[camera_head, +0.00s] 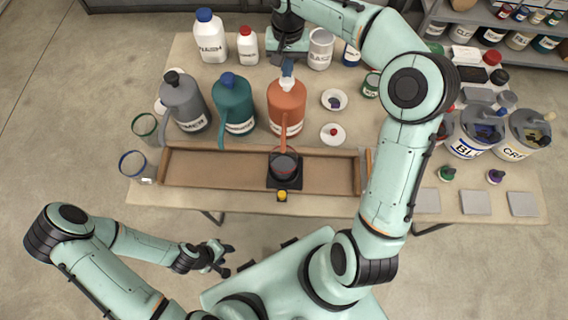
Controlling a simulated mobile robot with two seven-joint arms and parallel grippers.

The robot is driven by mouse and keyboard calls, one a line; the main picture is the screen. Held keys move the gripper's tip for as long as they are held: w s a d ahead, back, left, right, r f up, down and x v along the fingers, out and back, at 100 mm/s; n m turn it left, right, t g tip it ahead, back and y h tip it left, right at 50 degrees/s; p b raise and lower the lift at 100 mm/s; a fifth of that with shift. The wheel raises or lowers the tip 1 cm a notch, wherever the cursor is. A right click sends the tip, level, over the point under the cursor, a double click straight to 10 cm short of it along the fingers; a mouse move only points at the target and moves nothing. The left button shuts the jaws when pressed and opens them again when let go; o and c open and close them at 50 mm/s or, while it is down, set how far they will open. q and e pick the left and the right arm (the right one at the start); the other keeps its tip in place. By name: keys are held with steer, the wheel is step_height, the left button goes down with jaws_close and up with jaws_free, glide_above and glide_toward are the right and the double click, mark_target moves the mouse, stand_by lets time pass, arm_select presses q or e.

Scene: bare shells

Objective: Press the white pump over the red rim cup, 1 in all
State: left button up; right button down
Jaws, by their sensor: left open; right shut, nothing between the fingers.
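An orange bottle (287,101) stands behind the wooden tray, with a white pump (288,70) on top and a long spout reaching forward. The red rim cup (284,165) sits on a black pad (284,184) in the tray, under the spout's end. Its contents are hard to make out. My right gripper (288,60) is shut and empty, pointing down at the white pump's top; I cannot tell whether it touches. My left gripper (222,260) is open and empty, in front of the table, away from the bottles.
Grey (184,103) and teal (234,105) pump bottles stand left of the orange one. A green rim cup (145,126) and a blue rim cup (137,165) stand at the left. Jars and small dishes lie behind and right. My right arm crosses the table's right side.

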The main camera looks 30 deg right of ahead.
arm_select(q)
steer(key=shift+s+f, duration=0.1)
arm_select(e)
steer(key=shift+f, duration=0.2)
steer(key=shift+f+b, duration=0.65)
steer(key=shift+f, duration=0.9)
arm_select(q)
steer(key=shift+s+f, duration=0.6)
steer(key=shift+f, duration=0.15)
arm_select(e)
steer(key=shift+s, duration=0.1)
arm_select(q)
steer(key=shift+r, duration=0.1)
arm_select(e)
steer(key=shift+r, duration=0.1)
arm_select(q)
steer(key=shift+w+r+p, duration=0.9)
steer(key=shift+w+r, duration=0.15)
steer(key=shift+r, duration=0.05)
arm_select(e)
steer(key=shift+r, duration=1.55)
arm_select(q)
steer(key=shift+r, duration=0.1)
arm_select(e)
steer(key=shift+r, duration=0.2)
